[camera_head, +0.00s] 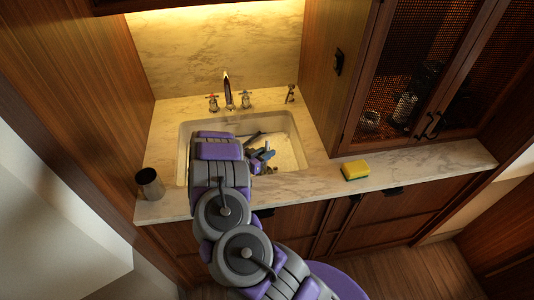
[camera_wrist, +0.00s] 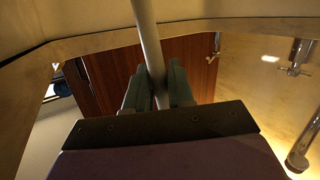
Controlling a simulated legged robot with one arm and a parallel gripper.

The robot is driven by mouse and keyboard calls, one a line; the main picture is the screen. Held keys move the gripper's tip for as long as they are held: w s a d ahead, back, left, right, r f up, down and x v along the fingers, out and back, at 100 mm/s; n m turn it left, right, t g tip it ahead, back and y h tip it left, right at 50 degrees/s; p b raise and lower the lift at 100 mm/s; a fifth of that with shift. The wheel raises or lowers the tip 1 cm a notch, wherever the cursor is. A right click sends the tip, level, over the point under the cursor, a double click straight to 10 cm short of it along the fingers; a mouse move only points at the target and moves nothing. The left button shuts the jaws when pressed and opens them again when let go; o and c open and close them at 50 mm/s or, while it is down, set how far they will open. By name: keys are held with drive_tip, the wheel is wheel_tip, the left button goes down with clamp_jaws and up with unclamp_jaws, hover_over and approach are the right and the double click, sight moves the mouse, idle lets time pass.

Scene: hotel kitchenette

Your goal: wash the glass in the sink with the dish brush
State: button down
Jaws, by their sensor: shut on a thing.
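In the head view my gripper (camera_head: 262,156) is down in the white sink (camera_head: 291,121), partly hidden by my own arm. In the wrist view my gripper (camera_wrist: 158,88) is shut on a slim, pale grey rod, which looks like the dish brush's handle (camera_wrist: 145,35). The rod runs between the fingers and out of the top of the picture. The bristle end cannot be made out. No glass can be told apart in the sink; my arm and gripper cover part of the basin.
A dark grey cup (camera_head: 149,184) stands on the counter left of the sink. A yellow sponge (camera_head: 355,170) lies on the right counter. The tap (camera_head: 227,90) rises behind the basin. A cabinet (camera_head: 420,75) with mesh doors stands at the right.

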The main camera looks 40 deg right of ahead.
drive_tip(key=shift+r, duration=0.1)
drive_tip(key=shift+w+d+r+p, duration=0.15)
drive_tip(key=shift+d+r+p, duration=0.15)
drive_tip(key=shift+r+p, duration=0.95)
drive_tip(key=shift+w+d+r+p, duration=0.2)
drive_tip(key=shift+r+p, duration=0.45)
drive_tip(key=shift+r, duration=1.15)
drive_tip(key=shift+w+d+r+p, duration=0.1)
drive_tip(key=shift+d+r+p, duration=0.25)
drive_tip(key=shift+r+p, duration=0.9)
drive_tip(key=shift+r+b, duration=0.3)
drive_tip(key=shift+b, duration=0.05)
drive_tip(key=shift+r, duration=0.1)
drive_tip(key=shift+r+p, duration=1.55)
drive_tip(key=shift+r, duration=0.85)
